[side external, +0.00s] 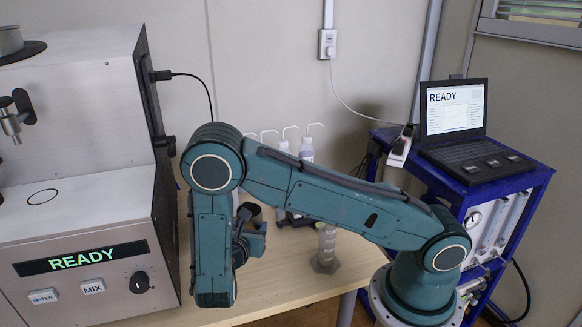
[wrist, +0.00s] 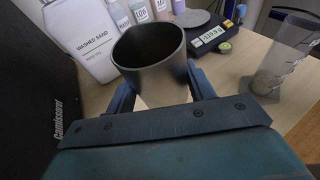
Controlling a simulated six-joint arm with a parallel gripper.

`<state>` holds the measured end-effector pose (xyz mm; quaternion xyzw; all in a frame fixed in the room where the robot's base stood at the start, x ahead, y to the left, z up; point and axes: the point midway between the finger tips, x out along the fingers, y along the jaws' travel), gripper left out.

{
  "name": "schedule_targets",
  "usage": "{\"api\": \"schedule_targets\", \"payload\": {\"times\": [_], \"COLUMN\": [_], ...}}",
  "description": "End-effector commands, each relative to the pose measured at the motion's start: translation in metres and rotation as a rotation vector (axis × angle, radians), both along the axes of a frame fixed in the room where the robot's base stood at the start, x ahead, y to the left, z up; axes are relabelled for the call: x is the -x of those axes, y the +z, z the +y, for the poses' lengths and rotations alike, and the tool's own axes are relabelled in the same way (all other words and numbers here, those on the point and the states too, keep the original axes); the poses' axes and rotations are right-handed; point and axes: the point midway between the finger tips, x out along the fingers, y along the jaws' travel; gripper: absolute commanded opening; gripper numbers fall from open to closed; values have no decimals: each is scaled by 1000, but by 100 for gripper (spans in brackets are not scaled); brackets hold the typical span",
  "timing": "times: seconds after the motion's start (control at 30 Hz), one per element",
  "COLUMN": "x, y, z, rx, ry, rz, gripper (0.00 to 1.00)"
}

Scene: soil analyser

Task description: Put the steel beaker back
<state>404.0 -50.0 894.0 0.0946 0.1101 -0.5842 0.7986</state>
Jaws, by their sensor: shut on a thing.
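The steel beaker (wrist: 150,60) is in my gripper (wrist: 160,88), between the two fingers, in the wrist view. Its round open mouth faces up and towards the camera, and the inside looks dark. In the side external view my gripper (side external: 250,238) is partly hidden behind my own arm, low over the table beside the analyser. The beaker (side external: 248,211) shows there only as a small dark shape. I cannot tell whether its base touches the table.
The soil analyser (side external: 75,180) reads READY at the left. In the wrist view, a washed sand container (wrist: 80,35), bottles (wrist: 138,10) and a balance (wrist: 212,36) with a bare pan stand beyond the beaker. A clear cylinder (wrist: 285,58) stands at right.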

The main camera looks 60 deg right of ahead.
Motion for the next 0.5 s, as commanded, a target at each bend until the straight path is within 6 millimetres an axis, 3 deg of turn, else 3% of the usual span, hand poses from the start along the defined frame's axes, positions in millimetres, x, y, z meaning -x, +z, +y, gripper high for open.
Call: {"api": "schedule_targets", "payload": {"times": [0.5], "x": [0], "y": [-72], "z": [0], "rx": [1], "ry": [0], "rz": [0], "gripper": [26]}}
